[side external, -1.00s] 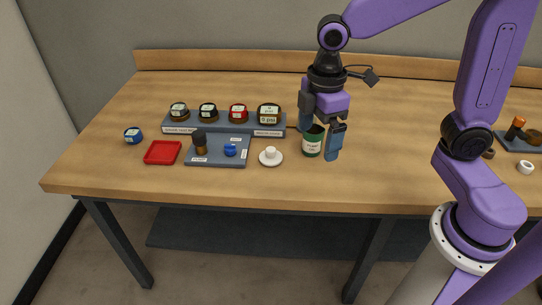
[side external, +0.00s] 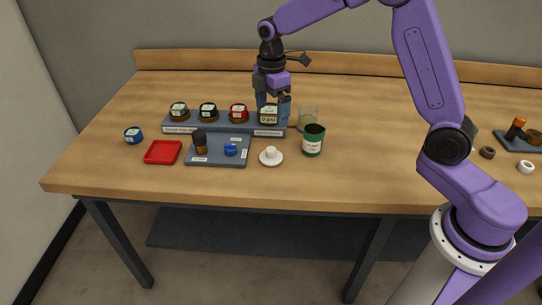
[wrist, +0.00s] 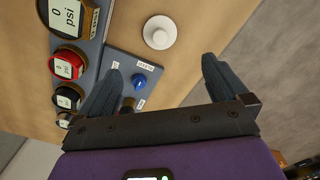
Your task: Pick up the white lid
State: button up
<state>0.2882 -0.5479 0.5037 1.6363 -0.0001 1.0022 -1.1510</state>
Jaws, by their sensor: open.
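The white lid (side external: 271,156) is a round disc with a raised knob. It lies flat on the table, just right of the grey tray (side external: 228,161). In the wrist view the lid (wrist: 160,33) shows at the top, beyond my fingertips and between their lines. My gripper (side external: 273,110) is above the table behind the lid, by the large gauge marked 0 psi (side external: 269,116). In the wrist view its fingers (wrist: 161,66) are spread apart with nothing between them. The lid is not touched.
Gauges stand on a grey rack (side external: 215,128) at the left. Table in front of the lid is clear.

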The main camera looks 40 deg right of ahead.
aim_at(271, 149)
notch_tip(271, 149, down, 15)
jog(key=shift+a+r, duration=0.1)
jog(key=c, duration=1.1)
